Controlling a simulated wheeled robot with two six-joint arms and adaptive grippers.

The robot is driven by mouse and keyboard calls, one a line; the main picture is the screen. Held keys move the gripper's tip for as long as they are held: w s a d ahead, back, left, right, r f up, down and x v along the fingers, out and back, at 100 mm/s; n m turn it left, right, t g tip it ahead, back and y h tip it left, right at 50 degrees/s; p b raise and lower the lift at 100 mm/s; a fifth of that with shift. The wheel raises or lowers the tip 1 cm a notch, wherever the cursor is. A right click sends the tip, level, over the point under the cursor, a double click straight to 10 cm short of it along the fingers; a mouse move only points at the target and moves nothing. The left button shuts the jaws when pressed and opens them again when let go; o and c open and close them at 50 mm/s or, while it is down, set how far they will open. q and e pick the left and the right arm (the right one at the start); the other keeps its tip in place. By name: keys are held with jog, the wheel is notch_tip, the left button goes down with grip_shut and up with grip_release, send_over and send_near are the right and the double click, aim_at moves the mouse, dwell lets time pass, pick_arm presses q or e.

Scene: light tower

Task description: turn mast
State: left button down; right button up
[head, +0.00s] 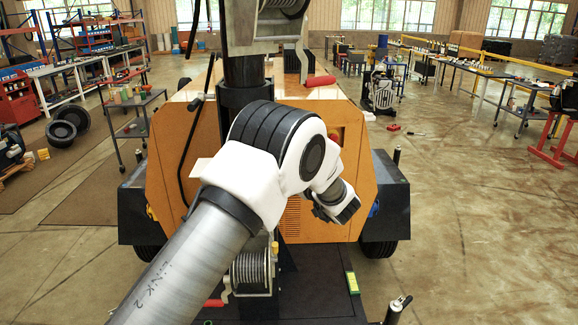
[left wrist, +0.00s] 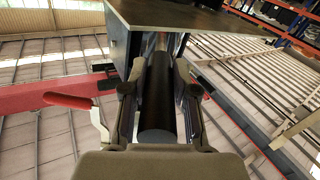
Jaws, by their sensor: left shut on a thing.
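The mast (head: 243,72) stands upright in the middle of the orange light tower trailer (head: 290,195), with a dark collar (head: 246,94) around its lower part. A black bent bar (head: 186,150) runs down left of the mast. My left arm reaches up from the bottom left and bends right across the trailer front. Its gripper is hidden in the head view. In the left wrist view, my left gripper (left wrist: 160,72) is shut on a black round bar (left wrist: 157,112) lying between its fingers. I cannot tell which part this bar is in the head view. My right gripper is not in view.
A cable winch (head: 252,270) sits low on the trailer front. A red crank grip (head: 320,80) sticks out right of the mast. A red-gripped lever (left wrist: 68,101) is close left of my gripper.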

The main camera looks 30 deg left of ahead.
pick_arm(q)
jog(key=c, duration=0.9)
grip_release()
jog(key=shift+s+a, duration=0.1)
jog(key=shift+s, duration=0.1)
jog(key=v, duration=0.7)
jog(key=shift+f, duration=0.1)
